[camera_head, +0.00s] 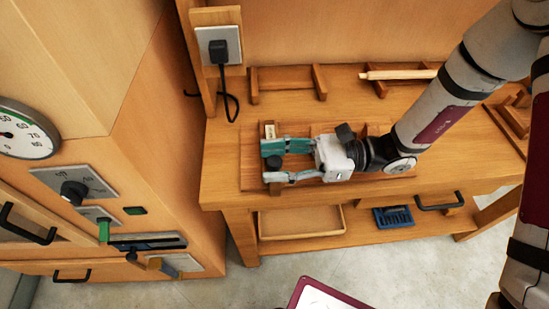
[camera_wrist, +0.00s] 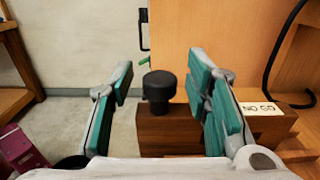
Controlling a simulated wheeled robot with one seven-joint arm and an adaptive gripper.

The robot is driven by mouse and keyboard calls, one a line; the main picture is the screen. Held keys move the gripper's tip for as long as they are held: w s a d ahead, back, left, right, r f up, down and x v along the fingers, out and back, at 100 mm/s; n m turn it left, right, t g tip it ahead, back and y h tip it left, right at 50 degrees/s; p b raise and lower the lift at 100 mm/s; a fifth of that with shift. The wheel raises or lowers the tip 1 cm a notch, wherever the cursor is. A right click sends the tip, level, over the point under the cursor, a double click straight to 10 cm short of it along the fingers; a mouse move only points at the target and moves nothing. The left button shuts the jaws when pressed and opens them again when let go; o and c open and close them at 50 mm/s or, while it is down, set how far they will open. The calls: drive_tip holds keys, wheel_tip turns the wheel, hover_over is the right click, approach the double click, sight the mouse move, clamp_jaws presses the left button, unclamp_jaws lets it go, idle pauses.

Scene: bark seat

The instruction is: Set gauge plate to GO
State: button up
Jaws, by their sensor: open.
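A black round knob (camera_wrist: 159,90) stands on a wooden block (camera_wrist: 165,130) in the wrist view. A white label reading "NO GO" (camera_wrist: 260,108) lies on the wood to its right. In the head view the knob (camera_head: 275,162) and the label (camera_head: 270,131) show at the left end of a wooden board (camera_head: 250,170) on the bench. My gripper (camera_wrist: 160,76) is open, with its teal-padded fingers on either side of the knob and gaps on both sides. It also shows in the head view (camera_head: 279,162). No GO label is visible; my gripper and arm cover much of the board.
A socket with a black plug (camera_head: 218,52) and hanging cord stands behind the board's left end. A wooden rod (camera_head: 398,74) rests on a rack at the back. A cabinet with a dial (camera_head: 22,130) and controls is at left. The bench front has a drawer handle (camera_head: 440,206).

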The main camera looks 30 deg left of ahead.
drive_tip(key=shift+s+a, duration=0.1)
drive_tip(key=shift+a, duration=0.05)
drive_tip(key=shift+c, duration=0.3)
clamp_jaws()
drive_tip(key=shift+w+a, duration=0.45)
drive_tip(key=shift+w, duration=0.35)
drive_tip(key=shift+w+a, duration=0.5)
drive_tip(key=shift+w, duration=0.3)
drive_tip(key=shift+w+a, duration=0.45)
drive_tip(key=shift+w, duration=0.35)
drive_tip(key=shift+o, duration=0.3)
unclamp_jaws()
drive_tip(key=v, duration=1.2)
